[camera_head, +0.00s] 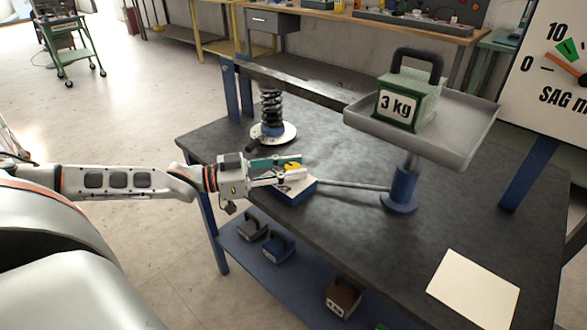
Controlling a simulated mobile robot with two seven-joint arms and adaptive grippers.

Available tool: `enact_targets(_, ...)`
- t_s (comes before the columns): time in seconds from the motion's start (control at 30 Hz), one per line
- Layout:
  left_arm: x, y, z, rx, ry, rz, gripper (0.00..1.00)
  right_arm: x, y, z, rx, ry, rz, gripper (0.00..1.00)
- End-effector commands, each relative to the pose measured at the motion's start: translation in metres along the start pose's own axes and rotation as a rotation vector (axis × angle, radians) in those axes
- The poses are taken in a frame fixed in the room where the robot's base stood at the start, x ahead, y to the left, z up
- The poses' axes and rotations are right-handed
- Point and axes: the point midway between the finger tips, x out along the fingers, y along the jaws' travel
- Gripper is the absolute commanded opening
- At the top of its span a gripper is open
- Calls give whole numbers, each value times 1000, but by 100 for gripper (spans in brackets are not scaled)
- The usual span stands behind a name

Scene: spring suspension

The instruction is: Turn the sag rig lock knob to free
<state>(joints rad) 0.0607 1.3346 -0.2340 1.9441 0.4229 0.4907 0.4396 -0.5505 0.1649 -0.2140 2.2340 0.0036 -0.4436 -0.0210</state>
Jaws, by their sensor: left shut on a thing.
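The lock knob (292,166) shows as a small yellow part on a low block with a blue base (298,194), near the left edge of the dark table. My left gripper (287,172) reaches in from the left and is shut on the knob. Its fingers cover most of the knob, and I cannot make out its markings or which way it points. A metal rod (345,185) runs from the block to the blue post foot (399,203). My right gripper is not in view.
A grey tray (470,145) on the post carries a green 3 kg weight (411,97). A black spring (270,108) stands behind the gripper. A sag dial board (545,70) is at right. A blank sheet (474,290) lies front right. Several weights sit on the lower shelf (240,250).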

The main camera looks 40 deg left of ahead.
Motion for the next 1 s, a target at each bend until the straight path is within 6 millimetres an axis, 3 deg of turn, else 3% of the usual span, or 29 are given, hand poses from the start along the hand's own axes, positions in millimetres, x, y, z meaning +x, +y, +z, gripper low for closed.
enact_targets(0.13, 0, 0, 0, -1, -1, 0, 6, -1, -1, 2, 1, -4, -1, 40)
enact_targets(0.17, 0, 0, 0, -1, -1, 0, 30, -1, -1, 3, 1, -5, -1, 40)
enact_targets(0.23, 0, 0, 0, -1, -1, 0, 45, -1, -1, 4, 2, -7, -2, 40)
enact_targets(0.67, -2, 0, 1, -1, -2, -1, 45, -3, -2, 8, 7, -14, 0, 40)
enact_targets(1.0, -20, 0, 3, -3, -6, -3, 45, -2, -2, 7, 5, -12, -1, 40)
